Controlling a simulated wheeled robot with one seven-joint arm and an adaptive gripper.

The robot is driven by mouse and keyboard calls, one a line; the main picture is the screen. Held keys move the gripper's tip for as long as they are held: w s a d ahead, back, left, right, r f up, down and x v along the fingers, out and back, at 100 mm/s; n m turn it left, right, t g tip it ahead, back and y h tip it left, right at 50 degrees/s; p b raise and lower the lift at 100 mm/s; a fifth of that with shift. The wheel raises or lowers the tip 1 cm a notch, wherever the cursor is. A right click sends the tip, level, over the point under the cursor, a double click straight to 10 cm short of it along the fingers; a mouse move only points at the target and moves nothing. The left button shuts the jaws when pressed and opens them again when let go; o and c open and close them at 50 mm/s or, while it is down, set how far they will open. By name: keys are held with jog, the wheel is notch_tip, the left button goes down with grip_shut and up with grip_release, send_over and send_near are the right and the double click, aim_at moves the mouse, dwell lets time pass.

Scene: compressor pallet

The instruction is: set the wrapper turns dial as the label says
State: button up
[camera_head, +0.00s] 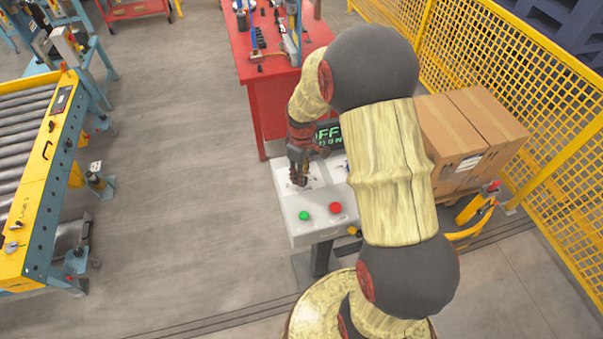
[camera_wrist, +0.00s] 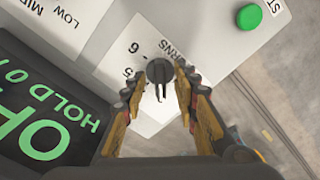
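The wrapper turns dial (camera_wrist: 159,73) is a dark round knob on a white label plate (camera_wrist: 135,50) in the wrist view. Part of the word "TURNS" and the numbers 6 and 5 show on the plate; the rest is covered. My gripper (camera_wrist: 158,90) has its two fingers spread on either side of the knob, with gaps that look small; I cannot tell whether they touch it. In the head view my gripper (camera_head: 298,178) is over the light grey control panel (camera_head: 300,225) and hides the dial.
The panel has a green button (camera_head: 304,215) and a red button (camera_head: 335,207). A dark display (camera_wrist: 45,115) with green text "OFF" and "HOLD" is beside the plate. Boxes (camera_head: 465,135) stand right, a red workbench (camera_head: 262,75) behind, a roller conveyor (camera_head: 30,130) left.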

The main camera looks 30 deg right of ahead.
notch_tip(320, 180, up, 12)
dwell(0.6)
dwell(0.5)
